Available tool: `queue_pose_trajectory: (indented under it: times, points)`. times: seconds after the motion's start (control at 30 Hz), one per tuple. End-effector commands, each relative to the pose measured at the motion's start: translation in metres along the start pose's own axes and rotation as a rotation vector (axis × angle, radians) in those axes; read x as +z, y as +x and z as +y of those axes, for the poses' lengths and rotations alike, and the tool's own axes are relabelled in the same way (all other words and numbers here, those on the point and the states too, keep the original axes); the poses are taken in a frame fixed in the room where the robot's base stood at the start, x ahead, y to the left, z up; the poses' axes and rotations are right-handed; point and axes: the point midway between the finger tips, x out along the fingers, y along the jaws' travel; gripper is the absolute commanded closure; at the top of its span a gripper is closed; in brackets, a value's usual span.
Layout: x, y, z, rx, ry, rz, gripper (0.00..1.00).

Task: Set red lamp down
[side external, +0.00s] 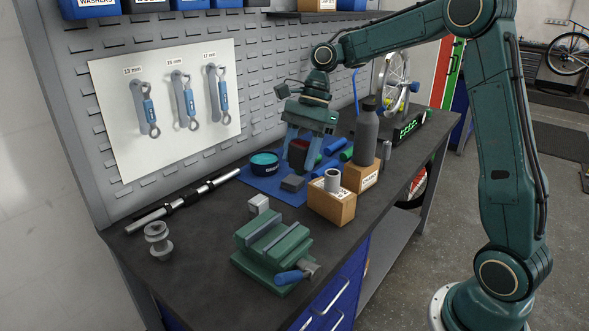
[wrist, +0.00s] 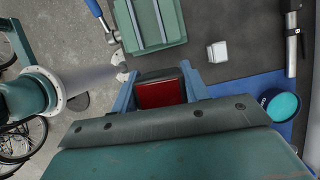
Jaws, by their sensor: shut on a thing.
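The red lamp (side external: 299,150) has a dark body and a red face. My gripper (side external: 296,162) is shut on it, with one blue finger on each side. The gripper points down over the blue mat (side external: 252,183) on the bench. In the wrist view the lamp (wrist: 161,93) sits between the two fingertips (wrist: 160,84), its red face toward the camera.
A teal tin (side external: 264,163) stands left of the gripper. Cardboard boxes (side external: 331,206), a dark bottle (side external: 367,135) and blue rolls (side external: 333,147) crowd the right.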

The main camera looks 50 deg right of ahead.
Motion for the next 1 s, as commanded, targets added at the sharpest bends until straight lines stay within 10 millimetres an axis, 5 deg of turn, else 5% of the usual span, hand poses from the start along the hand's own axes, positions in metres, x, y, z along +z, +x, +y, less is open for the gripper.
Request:
queue_pose_trajectory:
  times: [0.27,0.53,1.0]
  points:
    - [0.046,0.019,-0.012,0.008,-0.015,0.006,0.78]
    - [0.112,0.046,-0.019,0.012,-0.027,0.009,0.78]
    - [0.216,0.086,-0.007,0.019,-0.045,0.003,0.78]
